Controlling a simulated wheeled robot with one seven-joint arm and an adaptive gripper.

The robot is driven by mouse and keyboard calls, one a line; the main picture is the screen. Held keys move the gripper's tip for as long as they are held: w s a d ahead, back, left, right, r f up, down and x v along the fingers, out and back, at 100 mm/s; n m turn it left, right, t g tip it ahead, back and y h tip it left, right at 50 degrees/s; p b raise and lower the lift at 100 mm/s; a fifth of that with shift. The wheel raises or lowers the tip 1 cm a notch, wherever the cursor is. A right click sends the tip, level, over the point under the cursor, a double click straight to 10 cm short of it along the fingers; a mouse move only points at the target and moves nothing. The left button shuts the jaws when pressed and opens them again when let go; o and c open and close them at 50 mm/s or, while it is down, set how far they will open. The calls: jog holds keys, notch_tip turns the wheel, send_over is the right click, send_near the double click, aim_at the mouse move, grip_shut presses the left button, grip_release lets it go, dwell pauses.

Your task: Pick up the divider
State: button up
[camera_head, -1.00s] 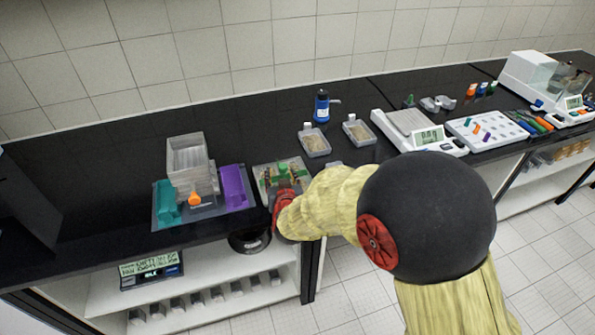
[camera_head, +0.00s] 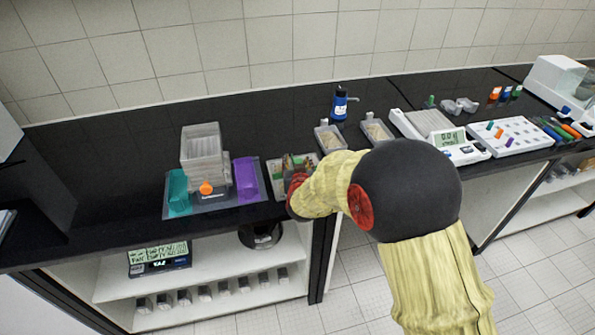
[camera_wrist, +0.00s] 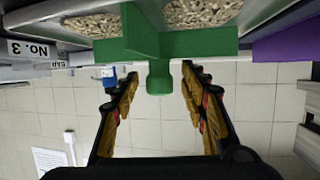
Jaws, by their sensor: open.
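The green divider (camera_wrist: 185,44) fills the top middle of the wrist view, with crossing walls and a round knob (camera_wrist: 158,78) that points down in the picture. My gripper (camera_wrist: 159,86) is open, one finger on each side of the knob, with gaps showing on both sides. In the head view, the divider (camera_head: 290,162) is a small patch of green in a light tray (camera_head: 272,177) on the black bench. My gripper (camera_head: 297,177) covers part of it there.
Grainy material (camera_wrist: 203,12) lies beside the divider's walls. A purple block (camera_head: 246,179), a teal block (camera_head: 178,192) and a clear stack (camera_head: 203,158) stand on a mat to the left.

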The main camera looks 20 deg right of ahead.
jog(key=shift+c, duration=0.9)
grip_shut()
